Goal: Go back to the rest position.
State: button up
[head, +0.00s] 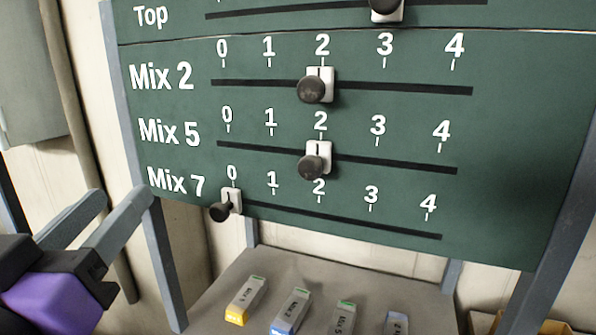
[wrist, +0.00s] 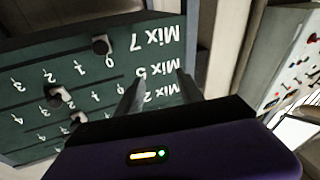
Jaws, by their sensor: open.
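My gripper (head: 122,194) is at the lower left of the head view, its two grey fingers apart with nothing between them. It is left of the green slider board (head: 520,130) and touches no knob that I can see. In the wrist view my gripper (wrist: 160,76) points toward the board's labelled side, which shows upside down. The Mix 2 knob (head: 312,89) and the Mix 5 knob (head: 314,164) stand at about 2. The Mix 7 knob (head: 222,211) stands at 0. The Top knob (head: 386,8) is partly cut off by the picture's upper edge.
Several small labelled blocks, one with a yellow end (head: 245,300), lie on a grey shelf (head: 240,270) below the board. A grey frame post (head: 165,265) stands close to my gripper. A panel with coloured buttons (wrist: 290,75) is at the right of the wrist view.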

notch_tip(320, 180, down, 12)
jog(key=n+g+y, duration=0.1)
jog(key=n+y, duration=0.6)
jog(key=y, duration=0.1)
jog(key=s+d+f+n+g+y, duration=0.2)
jog(key=s+d+f+y, duration=0.1)
jog(key=d+f, duration=0.6)
jog(key=s+d+f+m+h, duration=0.3)
jog(key=s+d+f, duration=0.2)
jog(key=s+d, duration=0.3)
jog(key=s+d+f+m+g+h, duration=0.1)
jog(key=s+d+f+m+h, duration=0.2)
jog(key=s+d, duration=0.6)
jog(key=s+d+f+m+g+h, duration=0.1)
jog(key=s+d+f+m+h, duration=0.3)
jog(key=d, duration=1)
jog(key=s+f, duration=0.3)
jog(key=s, duration=0.1)
jog(key=shift+s+d+f+h, duration=0.2)
jog(key=shift+f+h, duration=0.1)
jog(key=shift+f, duration=0.1)
